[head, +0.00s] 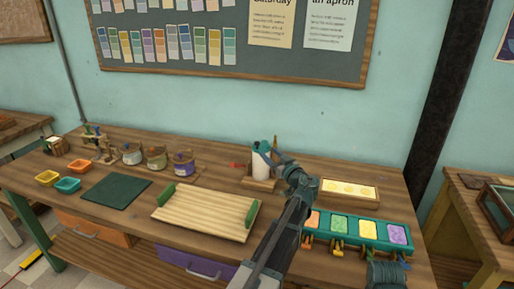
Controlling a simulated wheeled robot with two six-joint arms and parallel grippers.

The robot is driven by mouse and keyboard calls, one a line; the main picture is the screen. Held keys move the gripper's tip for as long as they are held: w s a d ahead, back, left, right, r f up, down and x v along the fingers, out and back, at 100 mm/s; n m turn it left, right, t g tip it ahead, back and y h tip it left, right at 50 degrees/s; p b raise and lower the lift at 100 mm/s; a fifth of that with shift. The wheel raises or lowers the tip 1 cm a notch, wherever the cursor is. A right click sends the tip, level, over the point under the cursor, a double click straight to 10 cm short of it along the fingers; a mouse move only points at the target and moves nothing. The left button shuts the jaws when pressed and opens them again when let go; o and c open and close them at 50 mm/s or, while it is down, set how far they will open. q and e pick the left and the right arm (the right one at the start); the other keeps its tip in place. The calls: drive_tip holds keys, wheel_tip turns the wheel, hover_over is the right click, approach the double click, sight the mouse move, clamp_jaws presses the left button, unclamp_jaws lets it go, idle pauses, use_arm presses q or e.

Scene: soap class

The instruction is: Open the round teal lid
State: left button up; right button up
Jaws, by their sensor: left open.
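A white cylindrical container (261,168) stands upright on a small wooden base at the back of the bench, right of the middle. A teal part (261,147) sits at its top and looks like the round teal lid; it appears closed, but my gripper partly covers it. My left gripper (268,155) is at the upper right side of the container, close to the lid, with its jaws open. I cannot tell whether it touches the lid. My left arm rises from the bottom of the head view and hides part of the bench. My right gripper is not in view.
A slatted wooden tray (205,214) with green ends lies left of my arm. A teal mould (358,232) with coloured blocks and a wooden box (349,191) are to the right. Several jars (157,157), small bins (67,184) and a dark mat (115,191) are at left.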

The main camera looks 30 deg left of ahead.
sight(262, 143)
use_arm(q)
drive_tip(key=x, duration=1.3)
drive_tip(key=shift+w+a, duration=0.15)
drive_tip(key=shift+a, duration=0.25)
clamp_jaws()
idle(0.9)
